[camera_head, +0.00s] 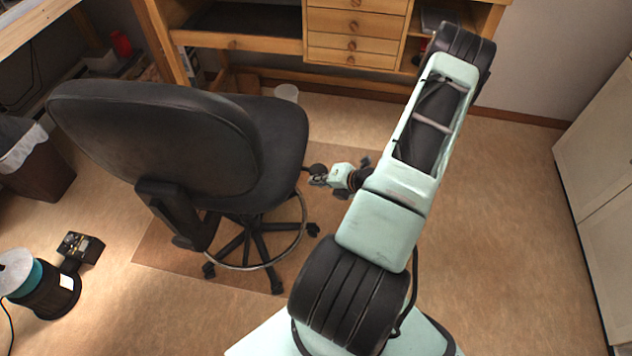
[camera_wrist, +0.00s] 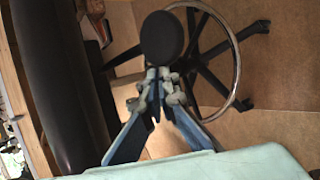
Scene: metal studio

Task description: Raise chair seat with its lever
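The black office chair (camera_head: 280,130) stands at left centre, its backrest toward me. Its dark round lever end (camera_head: 316,169) sticks out at the right side of the seat. In the wrist view the lever end (camera_wrist: 162,38) is a dark disc just beyond my fingertips. My gripper (camera_head: 319,181) is beside the seat, right at the lever end. In the wrist view my gripper's fingertips (camera_wrist: 160,75) are close together, at the lower edge of the disc. I cannot tell whether they touch it. The lever's stem is mostly hidden.
The chair's foot ring (camera_head: 299,229) and wheeled base are below the seat. A wooden desk with drawers (camera_head: 356,25) is behind the chair. A spool (camera_head: 45,290) and a bin (camera_head: 35,165) are at left. The floor right of my arm is clear up to a white cabinet (camera_head: 605,190).

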